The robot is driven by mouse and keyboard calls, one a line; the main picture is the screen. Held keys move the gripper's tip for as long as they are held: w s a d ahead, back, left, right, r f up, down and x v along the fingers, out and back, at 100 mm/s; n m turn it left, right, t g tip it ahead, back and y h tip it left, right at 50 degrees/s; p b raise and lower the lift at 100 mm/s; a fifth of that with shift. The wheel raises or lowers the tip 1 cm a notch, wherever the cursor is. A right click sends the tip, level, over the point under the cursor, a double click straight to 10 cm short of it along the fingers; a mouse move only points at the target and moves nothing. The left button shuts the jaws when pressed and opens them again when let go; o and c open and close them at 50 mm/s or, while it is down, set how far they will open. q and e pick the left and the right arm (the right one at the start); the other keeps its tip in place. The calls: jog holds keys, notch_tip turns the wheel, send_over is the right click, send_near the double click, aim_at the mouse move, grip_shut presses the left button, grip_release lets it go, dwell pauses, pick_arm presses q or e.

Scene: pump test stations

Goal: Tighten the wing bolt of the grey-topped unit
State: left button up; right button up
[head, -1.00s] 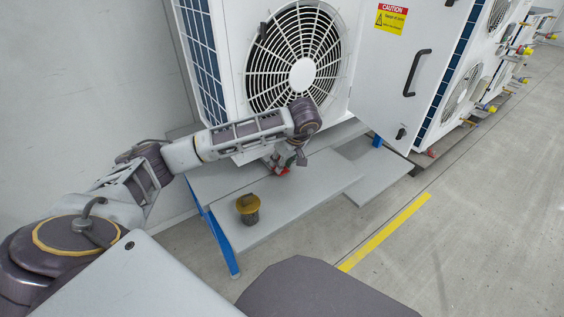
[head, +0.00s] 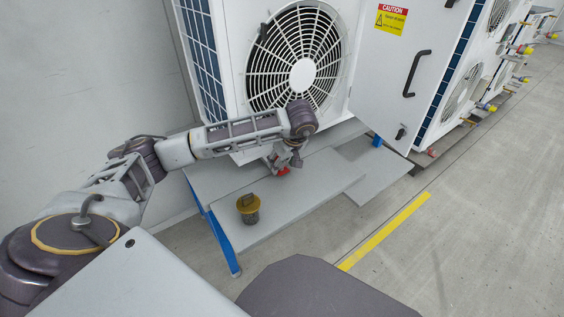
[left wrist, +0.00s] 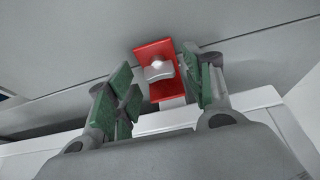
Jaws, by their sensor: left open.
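A small silver-grey wing-shaped piece (left wrist: 158,71), apparently the wing bolt, sits on a red block (left wrist: 155,50) in the left wrist view. In the head view the red block (head: 283,171) is partly hidden under my left gripper (head: 287,160), on the grey bench. My left gripper (left wrist: 163,88) is open, its green-padded fingers standing to either side of the wing piece, which lies a little beyond them. I see no contact. No grey top can be made out on this unit. My right gripper is not in view.
A yellow-topped unit (head: 249,207) stands on the grey bench (head: 275,217) near its front edge. A white fan housing (head: 235,85) rises behind my left arm. A white panel with a black handle (head: 411,73) stands to the right. Floor at right is clear.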

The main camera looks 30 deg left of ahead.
pick_arm(q)
jog(key=v, duration=1.1)
jog(key=shift+r, duration=0.4)
dwell(0.4)
jog(key=shift+d+r, duration=0.1)
jog(key=shift+d, duration=0.05)
jog(key=shift+s, duration=0.1)
dwell(0.6)
